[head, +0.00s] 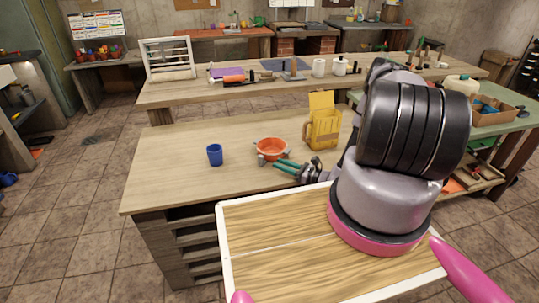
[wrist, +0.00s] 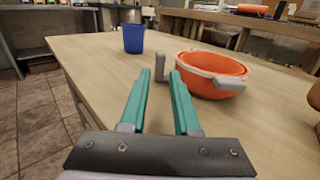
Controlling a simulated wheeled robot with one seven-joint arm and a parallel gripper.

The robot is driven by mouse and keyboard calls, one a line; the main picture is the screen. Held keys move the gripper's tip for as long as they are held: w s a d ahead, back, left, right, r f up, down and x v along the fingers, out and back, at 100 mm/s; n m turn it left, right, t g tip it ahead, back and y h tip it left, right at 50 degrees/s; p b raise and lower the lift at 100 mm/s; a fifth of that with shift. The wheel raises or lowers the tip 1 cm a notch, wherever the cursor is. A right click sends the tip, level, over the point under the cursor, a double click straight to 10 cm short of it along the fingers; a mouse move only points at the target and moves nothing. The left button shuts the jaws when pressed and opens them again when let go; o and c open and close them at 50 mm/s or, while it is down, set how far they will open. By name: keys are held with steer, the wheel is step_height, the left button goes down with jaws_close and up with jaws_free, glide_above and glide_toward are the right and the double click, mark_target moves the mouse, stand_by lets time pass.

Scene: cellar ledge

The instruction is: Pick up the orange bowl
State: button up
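The orange bowl (head: 271,145) stands upright on the near wooden table (head: 170,180), with small grey upright pieces around it. In the wrist view the bowl (wrist: 212,70) is right of centre, ahead of the right finger. One grey piece (wrist: 161,72) stands beyond the gap between the fingers, left of the bowl. My gripper (head: 277,168) has teal fingers and is low over the table, just in front of the bowl. The fingers are apart in the wrist view (wrist: 160,77), with nothing held. Whether the right finger touches the bowl or a grey piece I cannot tell.
A blue cup (head: 215,155) stands left of the bowl, and a yellow jug (head: 322,129) stands to its right. The left part of the table is clear. Behind is a longer bench (head: 200,92) with tools and white jars.

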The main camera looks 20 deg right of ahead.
mark_target(263, 158)
steer(key=x, duration=1)
steer(key=shift+d, duration=0.1)
jaws_close()
